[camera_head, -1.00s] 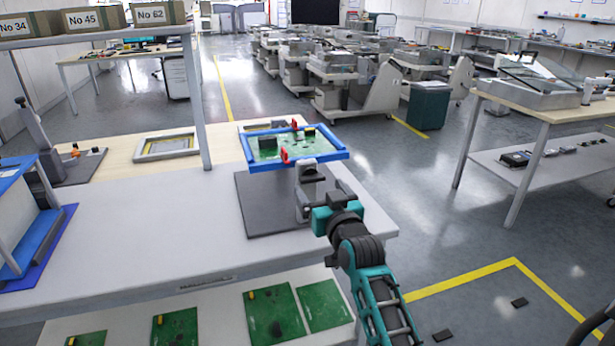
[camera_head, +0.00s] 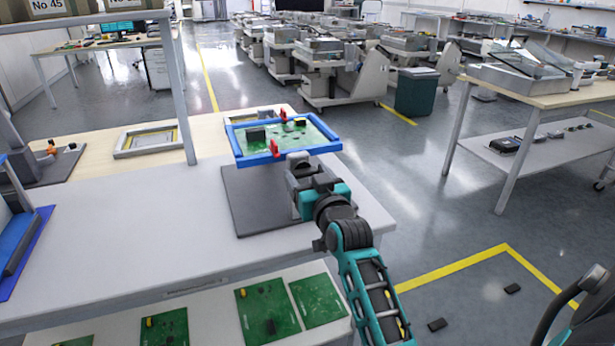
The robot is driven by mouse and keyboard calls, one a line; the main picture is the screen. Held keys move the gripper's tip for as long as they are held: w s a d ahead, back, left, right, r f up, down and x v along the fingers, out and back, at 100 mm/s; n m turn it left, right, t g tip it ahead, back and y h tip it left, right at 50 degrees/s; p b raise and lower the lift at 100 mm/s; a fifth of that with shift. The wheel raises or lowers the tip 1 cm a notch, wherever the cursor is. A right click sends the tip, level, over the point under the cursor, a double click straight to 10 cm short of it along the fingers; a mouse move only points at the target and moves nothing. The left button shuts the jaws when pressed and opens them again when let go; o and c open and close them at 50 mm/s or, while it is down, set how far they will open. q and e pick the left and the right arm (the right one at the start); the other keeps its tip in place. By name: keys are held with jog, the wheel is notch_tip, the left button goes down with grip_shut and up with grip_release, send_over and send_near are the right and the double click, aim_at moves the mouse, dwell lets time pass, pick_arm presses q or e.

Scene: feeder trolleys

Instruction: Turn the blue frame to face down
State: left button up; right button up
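The blue frame (camera_head: 300,150) holds a green circuit board (camera_head: 290,133) with a black block on it, and red clips sit on its near and far sides. The board side faces up, and the frame is slightly tilted. It is above the dark grey mat (camera_head: 243,205) on the white-grey table. My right gripper (camera_head: 298,160) is at the near edge of the frame and appears shut on it; the fingertips are partly hidden by the frame and the wrist. My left gripper is not in view.
A grey frame (camera_head: 150,141) lies on the wooden tabletop behind. Green boards (camera_head: 267,310) lie on the lower shelf. A shelf post (camera_head: 178,100) stands left of the blue frame. The white-grey tabletop (camera_head: 130,225) is clear in the middle.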

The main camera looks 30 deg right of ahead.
jog(key=c, duration=1.1)
jog(key=shift+c, duration=0.2)
